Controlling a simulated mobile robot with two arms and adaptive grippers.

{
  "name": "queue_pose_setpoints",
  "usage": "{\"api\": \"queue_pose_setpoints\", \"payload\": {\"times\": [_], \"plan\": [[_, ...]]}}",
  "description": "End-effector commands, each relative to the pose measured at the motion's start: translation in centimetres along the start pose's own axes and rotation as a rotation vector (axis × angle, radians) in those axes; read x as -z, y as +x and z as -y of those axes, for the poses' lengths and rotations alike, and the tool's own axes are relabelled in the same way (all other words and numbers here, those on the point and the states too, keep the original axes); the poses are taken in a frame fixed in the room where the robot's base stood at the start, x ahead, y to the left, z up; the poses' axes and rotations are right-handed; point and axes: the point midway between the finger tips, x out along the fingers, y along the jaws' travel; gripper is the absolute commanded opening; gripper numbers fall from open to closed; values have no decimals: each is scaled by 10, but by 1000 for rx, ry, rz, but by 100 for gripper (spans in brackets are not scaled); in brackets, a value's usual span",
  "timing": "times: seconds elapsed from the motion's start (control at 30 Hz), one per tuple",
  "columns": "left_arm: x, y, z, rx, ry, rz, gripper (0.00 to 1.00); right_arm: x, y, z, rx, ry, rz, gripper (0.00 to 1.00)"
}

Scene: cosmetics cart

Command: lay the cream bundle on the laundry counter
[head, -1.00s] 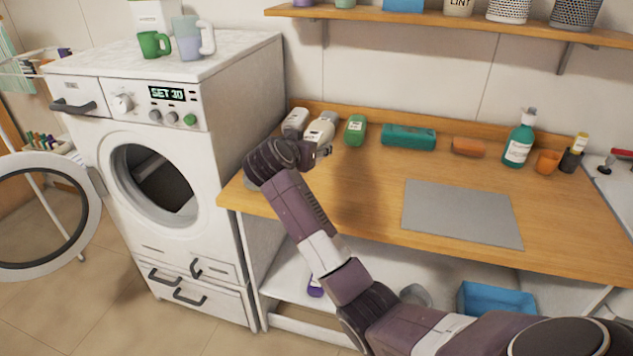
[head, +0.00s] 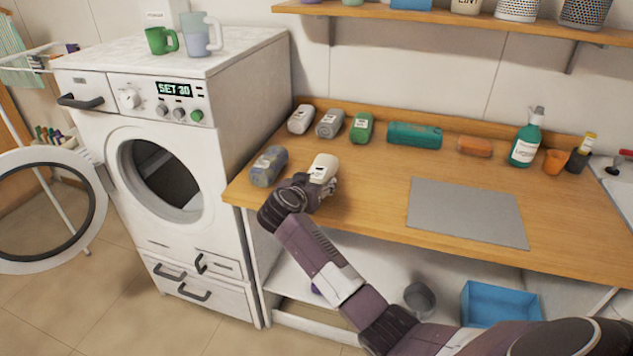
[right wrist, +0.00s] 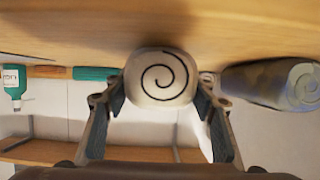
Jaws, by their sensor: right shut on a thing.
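The cream bundle (head: 323,167) is a rolled cloth with a pale label. My right gripper (head: 320,187) is shut on it, over the left front part of the wooden laundry counter (head: 365,195). In the right wrist view the bundle's spiral end (right wrist: 162,78) sits between the two fingers (right wrist: 160,110), close to the counter surface; I cannot tell whether it touches. A patterned grey-blue bundle (head: 268,166) lies just left of it, apart from it in the head view. My left gripper is not in view.
A white-grey bundle (head: 300,119), a grey bundle (head: 330,124), a green bundle (head: 361,128), a teal roll (head: 414,134) and an orange roll (head: 475,146) line the counter's back. A grey mat (head: 467,212) lies to the right. The washer (head: 235,110) stands left. Bare wood lies between.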

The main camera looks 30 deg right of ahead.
Motion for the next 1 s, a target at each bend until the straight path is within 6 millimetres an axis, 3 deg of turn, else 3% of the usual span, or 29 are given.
{"api": "queue_pose_setpoints", "payload": {"times": [0.13,0.17,0.3,0.67,0.87,1.0], "plan": [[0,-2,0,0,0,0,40,0,0,0,0,0,-2,22],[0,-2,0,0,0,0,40,-2,1,0,0,0,0,53],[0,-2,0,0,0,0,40,-2,1,0,0,0,0,68],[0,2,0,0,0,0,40,0,0,0,0,2,-1,69],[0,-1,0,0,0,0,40,0,-27,2,4,3,1,69],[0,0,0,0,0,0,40,0,-57,1,4,3,1,69]]}}
